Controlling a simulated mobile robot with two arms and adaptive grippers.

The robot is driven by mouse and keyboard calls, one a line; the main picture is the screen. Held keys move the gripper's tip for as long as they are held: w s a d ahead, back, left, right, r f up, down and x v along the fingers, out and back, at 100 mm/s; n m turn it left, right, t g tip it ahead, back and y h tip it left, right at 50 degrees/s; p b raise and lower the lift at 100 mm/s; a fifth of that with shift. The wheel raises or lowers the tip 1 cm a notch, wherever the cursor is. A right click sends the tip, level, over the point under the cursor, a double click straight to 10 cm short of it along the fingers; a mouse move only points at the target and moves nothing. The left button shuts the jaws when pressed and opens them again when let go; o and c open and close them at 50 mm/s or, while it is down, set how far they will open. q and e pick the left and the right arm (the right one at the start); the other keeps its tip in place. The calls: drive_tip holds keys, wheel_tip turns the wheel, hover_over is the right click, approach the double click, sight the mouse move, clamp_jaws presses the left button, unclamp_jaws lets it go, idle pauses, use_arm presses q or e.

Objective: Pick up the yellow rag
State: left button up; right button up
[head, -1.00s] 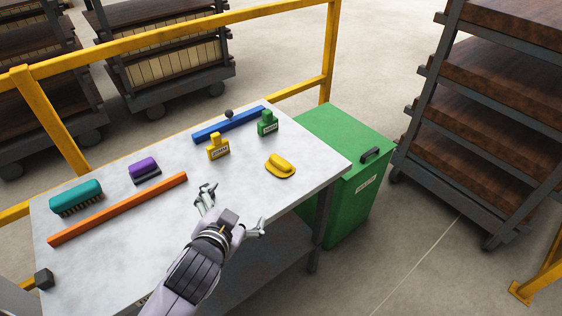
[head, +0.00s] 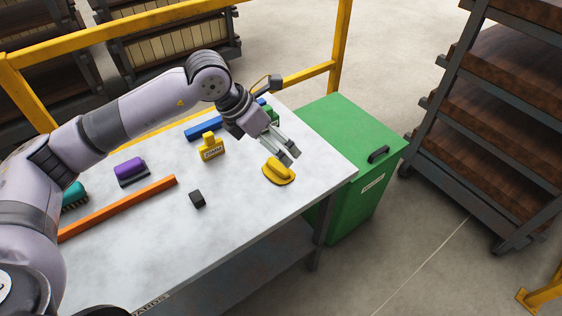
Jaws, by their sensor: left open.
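The yellow rag (head: 278,172) lies on the right part of the grey table, near its right edge. It looks like a rounded yellow pad with a raised top. My left gripper (head: 287,118) is open and empty above the table, just beyond and above the rag. One finger hangs close over the rag's far side in the picture; I cannot tell the exact gap. My right gripper is not in view.
A green bin (head: 335,125) adjoins the table.

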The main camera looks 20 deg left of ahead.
use_arm(q)
drive_tip(key=y, duration=0.2)
approach(278, 166)
drive_tip(key=p+x, duration=0.1)
drive_tip(key=x, duration=0.1)
drive_tip(key=p+x, duration=0.1)
drive_tip(key=p, duration=0.1)
drive_tip(key=shift+w+a+f, duration=0.1)
drive_tip(key=shift+w+f, duration=0.2)
drive_tip(key=shift+f, duration=0.05)
drive_tip(key=shift+w+f, duration=0.15)
drive_tip(key=shift+f, duration=0.4)
drive_tip(key=shift+d+f+p, duration=0.25)
drive_tip(key=shift+p, duration=0.05)
drive_tip(key=f, duration=0.1)
drive_tip(key=f+p, duration=0.1)
drive_tip(key=w+d+f, duration=0.1)
drive_tip(key=shift+f+n, duration=0.2)
drive_tip(key=shift+n, duration=0.1)
drive_tip(key=shift+w+d+f+t, duration=0.1)
drive_tip(key=shift+w+f+t, duration=0.15)
drive_tip(key=shift+f, duration=0.25)
drive_tip(key=shift+s, duration=0.1)
drive_tip(key=shift+c, duration=0.6)
drive_tip(key=c, duration=1.2)
